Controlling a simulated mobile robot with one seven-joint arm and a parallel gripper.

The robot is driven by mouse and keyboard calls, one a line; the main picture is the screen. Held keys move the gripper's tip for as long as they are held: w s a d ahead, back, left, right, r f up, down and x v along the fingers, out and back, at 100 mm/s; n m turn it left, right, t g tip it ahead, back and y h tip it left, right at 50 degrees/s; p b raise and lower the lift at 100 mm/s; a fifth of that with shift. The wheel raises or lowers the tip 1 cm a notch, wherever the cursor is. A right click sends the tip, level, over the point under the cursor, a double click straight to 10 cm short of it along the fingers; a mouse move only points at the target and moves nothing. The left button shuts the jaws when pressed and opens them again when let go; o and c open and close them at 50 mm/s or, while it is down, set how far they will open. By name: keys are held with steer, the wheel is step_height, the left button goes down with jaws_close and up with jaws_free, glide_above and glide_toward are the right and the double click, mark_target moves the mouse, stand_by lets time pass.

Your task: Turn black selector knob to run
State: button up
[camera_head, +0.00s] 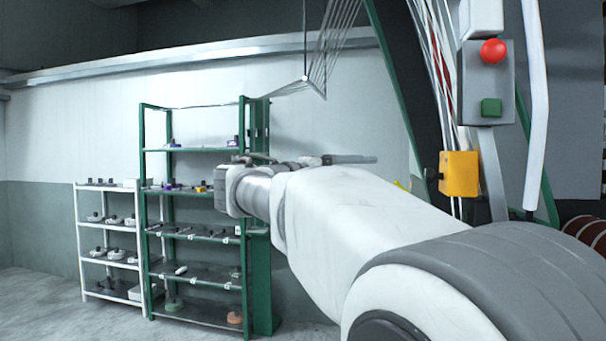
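A yellow box (459,174) hangs beside the machine, right of centre. My gripper (352,159) shows only in part above the forearm, as a thin grey shape pointing right. It is left of the knob and apart from it in the picture. Whether its fingers are open or shut cannot be told. Nothing is visibly held.
A grey control panel (487,83) with a red button (493,51) and a green button (491,107) is above the yellow box. White webbing strands run beside it. A green shelf rack (147,240) and a white rack (80,240) stand at the left wall.

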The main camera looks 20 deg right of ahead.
mark_target(426, 176)
steer(key=p+x, duration=0.3)
steer(key=x, duration=1.4)
steer(key=shift+s+p, duration=0.2)
steer(key=shift+p, duration=0.1)
jaws_close()
